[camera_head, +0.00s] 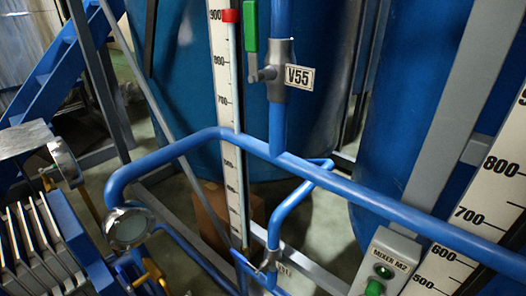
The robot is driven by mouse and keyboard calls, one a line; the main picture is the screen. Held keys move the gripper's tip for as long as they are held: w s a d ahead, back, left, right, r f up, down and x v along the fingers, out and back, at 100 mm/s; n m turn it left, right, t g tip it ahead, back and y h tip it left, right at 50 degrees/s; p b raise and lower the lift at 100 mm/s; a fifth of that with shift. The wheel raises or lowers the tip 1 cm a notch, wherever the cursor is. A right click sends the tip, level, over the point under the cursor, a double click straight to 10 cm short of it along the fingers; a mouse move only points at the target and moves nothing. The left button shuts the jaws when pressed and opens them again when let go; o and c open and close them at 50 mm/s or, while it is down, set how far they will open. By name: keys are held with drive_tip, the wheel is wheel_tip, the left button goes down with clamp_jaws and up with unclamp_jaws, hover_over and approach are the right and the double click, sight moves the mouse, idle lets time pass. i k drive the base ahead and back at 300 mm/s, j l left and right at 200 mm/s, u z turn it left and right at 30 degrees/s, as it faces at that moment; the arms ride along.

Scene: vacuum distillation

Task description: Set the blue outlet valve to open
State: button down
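A valve with a blue lever (246,264) sits low at the bottom centre, on a short blue branch pipe. Its metal body (268,261) is small in view, and the lever slants down to the right. A pale tag beside it is partly hidden and I cannot read it. Above it, the valve tagged V55 (277,72) is on a vertical blue pipe, with a green handle (250,30) standing upright alongside the pipe. I cannot tell whether the blue-levered valve is open or shut. My gripper is not in view.
A long blue pipe (400,211) crosses in front. Large blue tanks (183,65) stand behind, with white level scales (222,75). A round gauge (129,228) is at lower left. A box labelled MIXER M2 (391,258) with green buttons is at lower right.

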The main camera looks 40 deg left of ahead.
sight(233, 252)
drive_tip(key=k+u, duration=0.1)
drive_tip(key=u, duration=0.3)
drive_tip(key=j+u, duration=0.1)
drive_tip(key=u, duration=0.3)
drive_tip(key=k+j+u, duration=0.15)
drive_tip(key=u, duration=0.25)
drive_tip(key=j+u, duration=0.1)
drive_tip(key=u, duration=0.25)
drive_tip(key=i+l, duration=0.2)
drive_tip(key=i, duration=0.15)
